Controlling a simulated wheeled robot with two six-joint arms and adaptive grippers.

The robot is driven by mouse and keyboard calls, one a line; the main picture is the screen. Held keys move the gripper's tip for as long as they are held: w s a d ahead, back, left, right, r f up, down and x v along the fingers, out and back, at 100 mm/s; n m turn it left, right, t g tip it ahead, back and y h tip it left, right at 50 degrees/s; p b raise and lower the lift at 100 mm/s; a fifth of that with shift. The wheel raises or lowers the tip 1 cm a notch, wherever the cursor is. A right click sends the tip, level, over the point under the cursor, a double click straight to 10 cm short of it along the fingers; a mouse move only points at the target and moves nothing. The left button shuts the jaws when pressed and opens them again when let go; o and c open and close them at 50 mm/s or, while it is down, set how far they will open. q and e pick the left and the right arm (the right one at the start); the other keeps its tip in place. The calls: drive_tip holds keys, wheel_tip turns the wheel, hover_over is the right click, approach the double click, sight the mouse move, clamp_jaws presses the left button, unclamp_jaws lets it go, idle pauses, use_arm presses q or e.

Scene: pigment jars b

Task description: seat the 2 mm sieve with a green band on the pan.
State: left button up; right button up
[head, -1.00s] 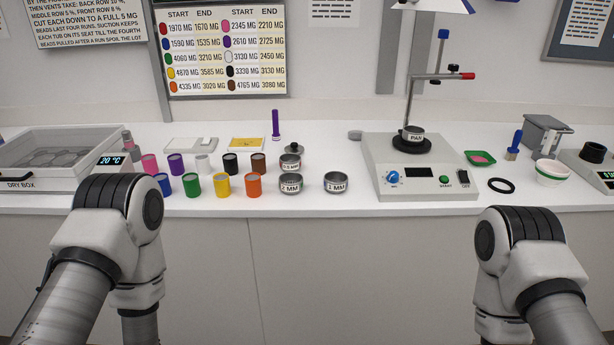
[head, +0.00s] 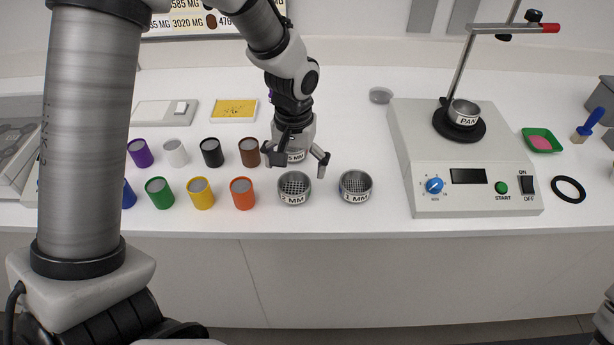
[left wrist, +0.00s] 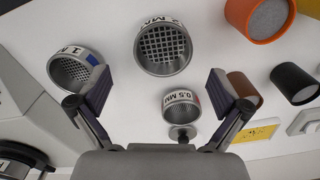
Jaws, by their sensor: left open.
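The 2 mm sieve (head: 294,188) is a small metal cup with a coarse mesh, upright on the white bench; no green band can be made out. In the left wrist view it (left wrist: 163,48) lies ahead of the fingertips. My left gripper (head: 296,160) is open and empty, over the 0.5 mm sieve, just behind the 2 mm sieve. The 0.5 mm sieve (left wrist: 182,104), partly hidden in the head view, shows between the fingers in the wrist view. The pan (head: 463,114) sits on the black round plate of the shaker.
The 1 mm sieve (head: 355,186) stands just right of the 2 mm sieve. An orange jar (head: 242,194) stands close on its left, with several other jars beyond. The shaker (head: 470,205) has an upright post and clamp arm. A black ring (head: 568,189) lies right of it.

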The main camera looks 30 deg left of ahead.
sight(294, 192)
use_arm(q)
drive_tip(key=f, duration=0.2)
drive_tip(key=f+p, duration=0.1)
drive_tip(key=f, duration=0.2)
drive_tip(key=shift+s+a+f, duration=0.15)
drive_tip(key=shift+s, duration=0.05)
drive_tip(key=shift+w+f, duration=0.15)
drive_tip(key=shift+f, duration=0.15)
drive_tip(key=shift+r, duration=0.1)
drive_tip(key=shift+c, duration=0.4)
drive_tip(key=shift+s, duration=0.25)
drive_tip(key=c, duration=1.1)
drive_tip(key=shift+c, duration=0.2)
drive_tip(key=shift+r, duration=0.15)
